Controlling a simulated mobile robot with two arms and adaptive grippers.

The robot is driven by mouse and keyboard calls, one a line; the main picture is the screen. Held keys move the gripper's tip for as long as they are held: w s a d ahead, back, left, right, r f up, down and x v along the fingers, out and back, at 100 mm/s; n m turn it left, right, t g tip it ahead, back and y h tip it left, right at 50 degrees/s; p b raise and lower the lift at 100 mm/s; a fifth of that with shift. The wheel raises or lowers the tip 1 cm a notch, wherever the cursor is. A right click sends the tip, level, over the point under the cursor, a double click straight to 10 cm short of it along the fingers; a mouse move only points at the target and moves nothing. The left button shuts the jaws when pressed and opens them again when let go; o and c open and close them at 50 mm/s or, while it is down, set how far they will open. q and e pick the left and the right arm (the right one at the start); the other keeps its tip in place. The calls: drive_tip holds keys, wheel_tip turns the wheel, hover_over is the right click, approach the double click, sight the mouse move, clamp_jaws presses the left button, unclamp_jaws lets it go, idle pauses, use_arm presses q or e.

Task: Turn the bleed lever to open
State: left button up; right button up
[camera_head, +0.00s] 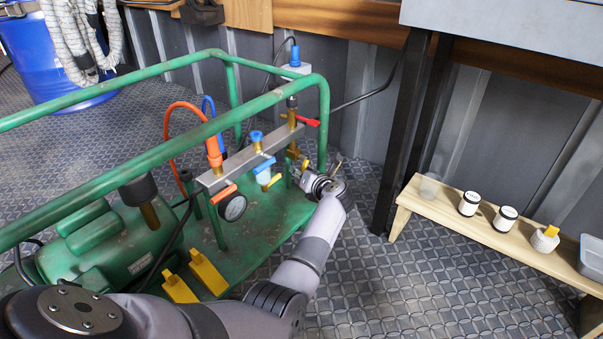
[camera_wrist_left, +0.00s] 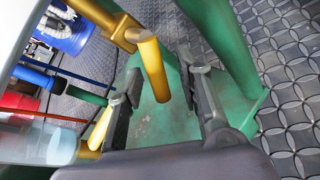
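A grey manifold bar (camera_head: 245,160) on the green frame carries several small levers: a red one (camera_head: 307,120), an orange one (camera_head: 223,194) and a yellow one (camera_head: 271,182). None is labelled, so I cannot tell from looks which is the bleed lever. My left gripper (camera_head: 304,172) is at the right end of the bar, low beside the brass fittings. In the left wrist view its fingers (camera_wrist_left: 160,88) are spread, with a brass-yellow stem (camera_wrist_left: 153,70) between them and gaps showing on both sides. Another yellow lever (camera_wrist_left: 101,128) is left of the fingers. My right gripper is not in view.
Green frame tubes (camera_head: 325,110) rise close around the left gripper; one post (camera_wrist_left: 225,50) stands right of it. A pressure gauge (camera_head: 232,207) hangs under the bar. A wooden bench (camera_head: 425,205) with small containers is at right. Patterned floor between is clear.

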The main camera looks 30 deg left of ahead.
use_arm(q)
drive_tip(key=shift+c, duration=0.6)
clamp_jaws()
drive_tip(key=shift+w+f+b, duration=0.1)
drive_tip(key=shift+f+b, duration=0.2)
drive_tip(key=shift+b, duration=0.4)
drive_tip(key=shift+w+d+f+n+t+y+b, duration=0.1)
drive_tip(key=shift+w+n+t+y+b, duration=0.35)
drive_tip(key=shift+n+b, duration=0.5)
drive_tip(key=shift+w+r+n+t+y+b, duration=0.1)
drive_tip(key=shift+w+n+t+y+b, duration=0.15)
drive_tip(key=shift+n+t+b, duration=0.75)
drive_tip(key=shift+w+d+f+n+t+y+b, duration=0.15)
drive_tip(key=shift+w+n+y+b, duration=0.25)
drive_tip(key=shift+b, duration=1)
drive_tip(key=shift+a, duration=0.1)
